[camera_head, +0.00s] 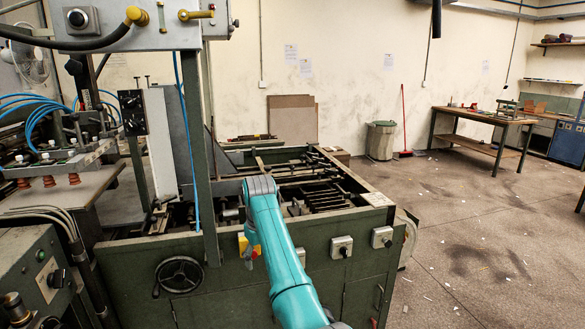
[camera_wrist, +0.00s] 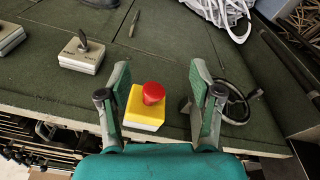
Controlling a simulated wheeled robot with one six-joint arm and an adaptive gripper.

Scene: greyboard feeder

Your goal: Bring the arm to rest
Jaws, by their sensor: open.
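My teal arm (camera_head: 279,254) reaches up from the bottom of the head view to the front of the green machine (camera_head: 135,270). My gripper (camera_wrist: 160,82) shows in the wrist view with its two fingers spread apart and nothing between the pads. A red emergency button on a yellow box (camera_wrist: 147,108) appears between the fingers, on the machine's green panel. I cannot tell how far the fingertips are from the panel. In the head view the gripper is hidden by the arm, and the yellow box (camera_head: 243,246) shows beside the arm.
A handwheel (camera_head: 180,274) and switch boxes (camera_head: 342,247) stick out from the machine's front. A vertical post (camera_head: 200,150) stands left of the arm, and a control box (camera_head: 128,24) hangs above. Open floor (camera_head: 470,240) lies to the right, with a workbench (camera_head: 480,116) farther back.

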